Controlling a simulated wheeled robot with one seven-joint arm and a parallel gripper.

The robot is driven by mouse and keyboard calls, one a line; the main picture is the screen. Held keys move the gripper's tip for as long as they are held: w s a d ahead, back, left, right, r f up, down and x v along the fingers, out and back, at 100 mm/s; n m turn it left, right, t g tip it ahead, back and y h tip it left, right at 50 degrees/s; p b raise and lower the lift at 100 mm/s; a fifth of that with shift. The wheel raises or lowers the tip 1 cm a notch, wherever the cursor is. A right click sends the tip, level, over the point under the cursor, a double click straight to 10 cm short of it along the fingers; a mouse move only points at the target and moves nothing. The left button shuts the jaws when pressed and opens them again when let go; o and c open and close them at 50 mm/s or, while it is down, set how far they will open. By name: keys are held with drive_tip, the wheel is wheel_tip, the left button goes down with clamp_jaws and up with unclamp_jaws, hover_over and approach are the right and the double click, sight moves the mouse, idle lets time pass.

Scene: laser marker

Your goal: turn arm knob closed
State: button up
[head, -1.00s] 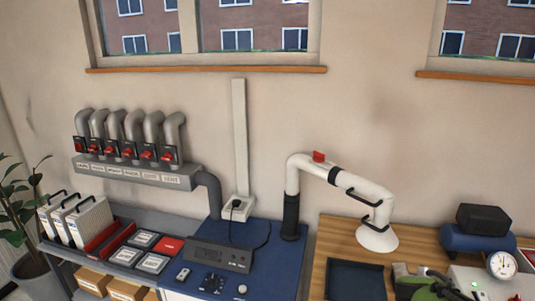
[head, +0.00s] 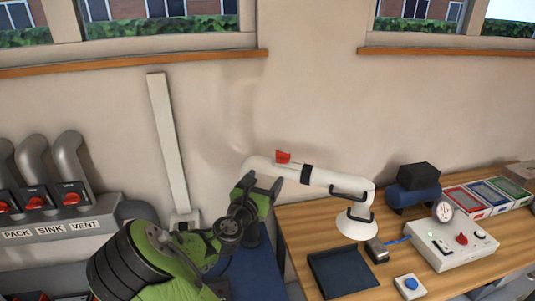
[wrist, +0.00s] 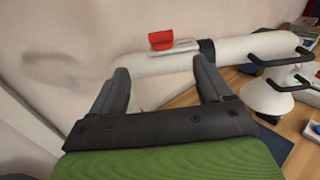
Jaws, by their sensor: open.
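The red arm knob (head: 283,157) sits on top of the white extraction arm (head: 290,172), near its bend and left of a black collar. In the wrist view the knob (wrist: 160,40) shows above the white tube, beyond and between my fingertips. My gripper (head: 262,184) is open and empty, just in front of the tube's left end in the head view. In the wrist view my gripper (wrist: 160,75) has its fingers spread toward the tube, a little below the knob. I cannot tell whether a finger touches the tube. The arm's lower post is mostly hidden behind my arm.
The white hood (head: 356,226) hangs over the wooden bench (head: 300,222). A dark tray (head: 343,272), a white control box (head: 450,245) and a blue tank (head: 408,196) stand there. Grey vent pipes (head: 68,155) with red knobs are at left. The wall is close behind the tube.

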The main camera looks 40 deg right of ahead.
sight(281, 155)
drive_tip(key=p+x, duration=0.2)
drive_tip(key=x, duration=1.1)
drive_tip(key=shift+d, duration=0.4)
drive_tip(key=shift+w+d+f, duration=0.1)
drive_tip(key=shift+w+d, duration=0.2)
drive_tip(key=c, duration=1)
drive_tip(key=shift+a, duration=0.1)
drive_tip(key=shift+c, duration=0.2)
drive_tip(key=shift+g, duration=0.4)
drive_tip(key=m+g+p, duration=0.1)
drive_tip(key=m+g+h+p, duration=0.1)
drive_tip(key=g, duration=0.1)
drive_tip(key=m+g+p, duration=0.1)
drive_tip(key=shift+w+a+m+g+h, duration=0.1)
drive_tip(key=shift+w+m+g+h, duration=0.2)
drive_tip(key=shift+m+g, duration=0.1)
drive_tip(key=shift+w+m+g, duration=0.15)
drive_tip(key=shift+m+g, duration=1.45)
drive_tip(key=shift+g, duration=1.2)
drive_tip(key=shift+m, duration=0.3)
